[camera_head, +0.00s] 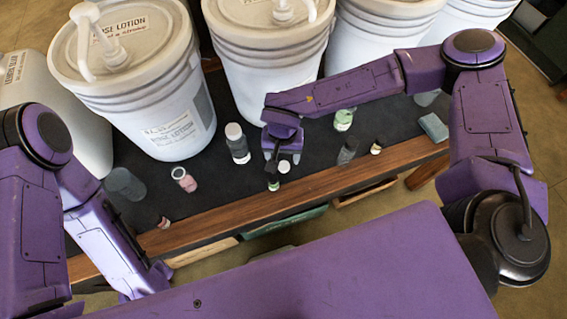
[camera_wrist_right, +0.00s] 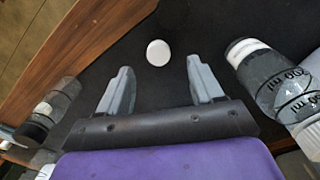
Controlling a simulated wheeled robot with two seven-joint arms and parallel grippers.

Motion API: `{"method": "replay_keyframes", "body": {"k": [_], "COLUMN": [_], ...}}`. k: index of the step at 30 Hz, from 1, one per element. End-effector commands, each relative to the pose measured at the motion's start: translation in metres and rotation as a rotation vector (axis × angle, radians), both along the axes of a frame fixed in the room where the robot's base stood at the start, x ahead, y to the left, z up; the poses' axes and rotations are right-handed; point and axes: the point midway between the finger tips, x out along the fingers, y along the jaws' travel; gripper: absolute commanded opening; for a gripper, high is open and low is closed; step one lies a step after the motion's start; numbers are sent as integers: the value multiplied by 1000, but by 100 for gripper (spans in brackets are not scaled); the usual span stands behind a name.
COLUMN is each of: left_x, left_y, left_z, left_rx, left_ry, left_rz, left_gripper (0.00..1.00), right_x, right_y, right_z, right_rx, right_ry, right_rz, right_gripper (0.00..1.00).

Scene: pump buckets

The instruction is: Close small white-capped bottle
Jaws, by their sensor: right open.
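A small round white cap (camera_head: 284,167) shows on the dark tabletop; whether a bottle is under it cannot be told. It also shows in the right wrist view (camera_wrist_right: 158,52), just beyond and between the fingertips. My right gripper (camera_head: 282,158) is open and empty, pointing down close to the cap; its two grey fingers (camera_wrist_right: 159,72) are spread apart in the wrist view. A small bottle (camera_head: 274,184) is beside it near the wooden edge. A larger white-capped bottle (camera_head: 237,143) stands to the left. My left gripper's fingers are out of sight.
Large white pump buckets (camera_head: 150,90) line the back of the table. A pink-filled jar (camera_head: 185,180), a green-topped jar (camera_head: 343,119), a dark bottle (camera_head: 348,150) and a teal block (camera_head: 433,128) stand around. The wooden front edge (camera_head: 240,215) borders the table.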

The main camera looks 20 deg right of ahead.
Motion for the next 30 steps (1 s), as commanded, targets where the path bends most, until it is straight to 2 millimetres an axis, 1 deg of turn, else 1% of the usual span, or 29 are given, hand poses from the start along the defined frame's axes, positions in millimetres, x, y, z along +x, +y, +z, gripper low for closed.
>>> {"method": "replay_keyframes", "body": {"k": [3, 11, 14, 17, 18, 21, 24, 30], "left_x": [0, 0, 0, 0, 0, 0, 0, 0], "left_y": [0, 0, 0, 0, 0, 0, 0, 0], "left_z": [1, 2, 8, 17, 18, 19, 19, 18], "left_rx": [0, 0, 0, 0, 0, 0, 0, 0], "left_ry": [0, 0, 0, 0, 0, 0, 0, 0], "left_rz": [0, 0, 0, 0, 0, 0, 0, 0], "left_gripper": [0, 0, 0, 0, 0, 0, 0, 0], "right_x": [0, 0, -1, -1, -1, 0, 1, 1], "right_y": [0, 0, -2, -3, -3, -3, -3, -3], "right_z": [-6, -7, -16, -33, -40, -53, -58, -59], "right_rx": [1, 1, 0, 0, 1, 0, 1, 0], "right_ry": [-1, -1, 3, 5, 4, 1, -1, -2], "right_rz": [-2, -2, -2, -3, -3, -2, -1, -1], "right_gripper": [66, 66, 66, 66, 66, 66, 66, 66]}}
